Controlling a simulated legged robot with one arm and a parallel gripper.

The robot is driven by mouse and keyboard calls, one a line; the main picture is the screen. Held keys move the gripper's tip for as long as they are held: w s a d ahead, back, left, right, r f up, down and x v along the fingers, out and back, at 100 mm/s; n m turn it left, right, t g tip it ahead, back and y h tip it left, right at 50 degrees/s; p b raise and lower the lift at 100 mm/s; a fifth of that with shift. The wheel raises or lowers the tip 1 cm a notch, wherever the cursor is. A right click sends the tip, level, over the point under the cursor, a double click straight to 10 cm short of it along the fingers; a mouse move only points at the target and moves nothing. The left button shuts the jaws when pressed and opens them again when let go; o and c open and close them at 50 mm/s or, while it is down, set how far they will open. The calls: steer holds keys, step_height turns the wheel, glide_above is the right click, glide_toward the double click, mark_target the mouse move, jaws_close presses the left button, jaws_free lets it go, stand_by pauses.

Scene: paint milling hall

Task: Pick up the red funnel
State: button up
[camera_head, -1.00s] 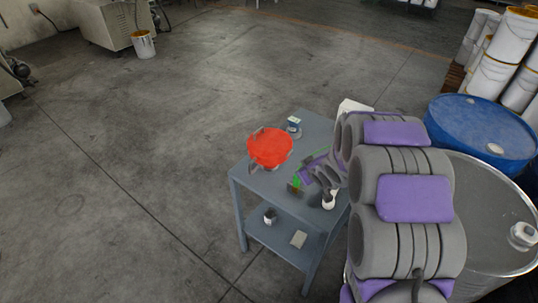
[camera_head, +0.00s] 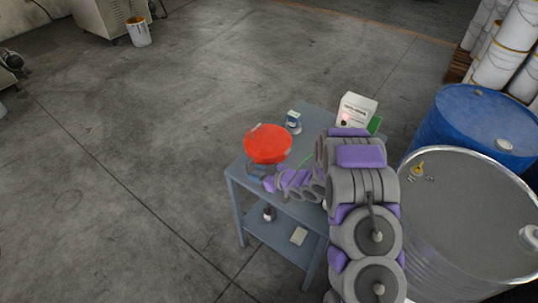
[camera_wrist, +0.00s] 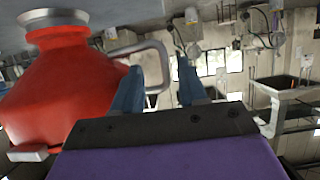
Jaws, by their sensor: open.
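The red funnel (camera_head: 268,144) stands with its wide mouth up on the near left part of the blue-grey table (camera_head: 232,180). In the wrist view the funnel (camera_wrist: 62,85) fills the left side, appearing with its metal-ringed narrow end at the top. Its grey loop handle (camera_wrist: 156,50) reaches right, behind my left finger. My gripper (camera_wrist: 160,68) is open, with two blue fingers. The outer part of the handle shows in the gap between the fingers; I cannot tell whether it lies between them in depth. In the head view my gripper is low beside the funnel, partly hidden.
A small dark-and-white item (camera_head: 293,121) stands behind the funnel. A blue drum (camera_head: 475,120) and a grey-topped drum (camera_head: 470,200) stand on the right.

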mark_target(247, 171)
steer(key=x, duration=0.2)
steer(key=b+x, duration=0.1)
steer(key=x, duration=0.3)
steer(key=shift+s+a, duration=0.15)
steer(key=shift+a, duration=0.3)
steer(key=shift+w, duration=0.25)
steer(key=shift+d, duration=0.1)
steer(key=shift+w+a+f, duration=0.1)
steer(key=shift+a, duration=0.25)
steer(key=c, duration=0.5)
jaws_close()
steer(key=shift+d, duration=0.15)
